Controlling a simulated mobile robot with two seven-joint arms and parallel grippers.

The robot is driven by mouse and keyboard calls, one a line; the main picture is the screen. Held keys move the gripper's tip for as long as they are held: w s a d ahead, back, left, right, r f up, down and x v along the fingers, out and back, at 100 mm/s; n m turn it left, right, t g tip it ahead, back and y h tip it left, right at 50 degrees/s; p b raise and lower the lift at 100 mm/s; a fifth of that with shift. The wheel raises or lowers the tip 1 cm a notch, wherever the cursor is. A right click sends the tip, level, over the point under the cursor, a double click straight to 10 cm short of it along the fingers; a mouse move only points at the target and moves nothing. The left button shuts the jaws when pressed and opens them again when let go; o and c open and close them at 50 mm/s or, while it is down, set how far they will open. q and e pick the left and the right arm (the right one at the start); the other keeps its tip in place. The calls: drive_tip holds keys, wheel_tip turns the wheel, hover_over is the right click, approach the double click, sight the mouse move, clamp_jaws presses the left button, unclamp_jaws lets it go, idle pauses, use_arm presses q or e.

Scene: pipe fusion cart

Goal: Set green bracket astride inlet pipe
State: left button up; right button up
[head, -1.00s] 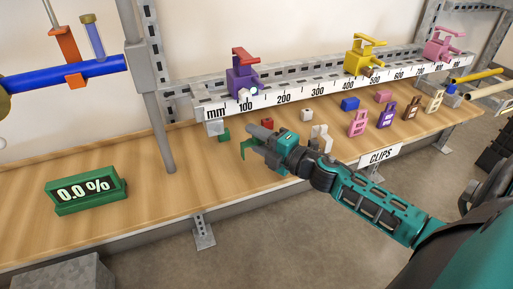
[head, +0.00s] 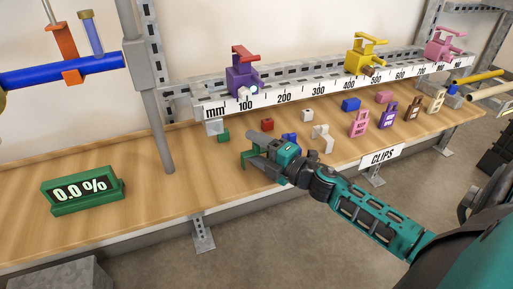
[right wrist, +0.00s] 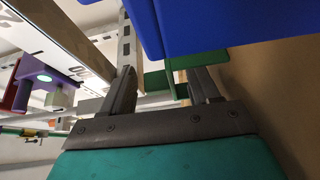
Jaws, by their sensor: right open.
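The green bracket (head: 248,160) stands on the wooden bench, left of the middle in the head view. My right gripper (head: 257,146) is open right at it and partly hides it. In the right wrist view the green bracket (right wrist: 168,82) shows between and beyond the two open fingers of my right gripper (right wrist: 160,85); I cannot tell whether they touch it. A blue pipe (head: 60,73) runs across the upper left with an orange bracket (head: 66,55) astride it; no label shows whether it is the inlet pipe. My left gripper is not in view.
A blue piece (head: 291,139) stands close behind my right gripper and looms large in the wrist view (right wrist: 230,20). A white clip (head: 322,137) and several coloured clips stand to the right. A grey post (head: 160,110) stands left.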

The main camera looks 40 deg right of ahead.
drive_tip(key=shift+r, duration=0.3)
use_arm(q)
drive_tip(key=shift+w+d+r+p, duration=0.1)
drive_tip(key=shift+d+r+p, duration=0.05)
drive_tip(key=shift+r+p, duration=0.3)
use_arm(e)
drive_tip(key=v, duration=1.2)
use_arm(q)
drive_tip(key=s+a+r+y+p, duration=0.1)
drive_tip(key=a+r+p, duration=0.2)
drive_tip(key=p, duration=0.7)
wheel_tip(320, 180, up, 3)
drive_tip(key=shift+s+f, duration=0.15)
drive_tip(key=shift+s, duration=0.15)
use_arm(e)
drive_tip(key=s+a+f+m+g+h, duration=0.1)
drive_tip(key=s+a+f+m+g, duration=0.2)
drive_tip(key=a+m, duration=0.6)
drive_tip(key=s+a+f+m+g+h, duration=0.1)
drive_tip(key=s+a+f+m+g, duration=0.2)
drive_tip(key=a+m, duration=0.6)
drive_tip(key=shift+s+f+g, duration=0.3)
drive_tip(key=shift+s+f, duration=0.1)
drive_tip(key=shift+f, duration=0.05)
drive_tip(key=shift+h, duration=0.3)
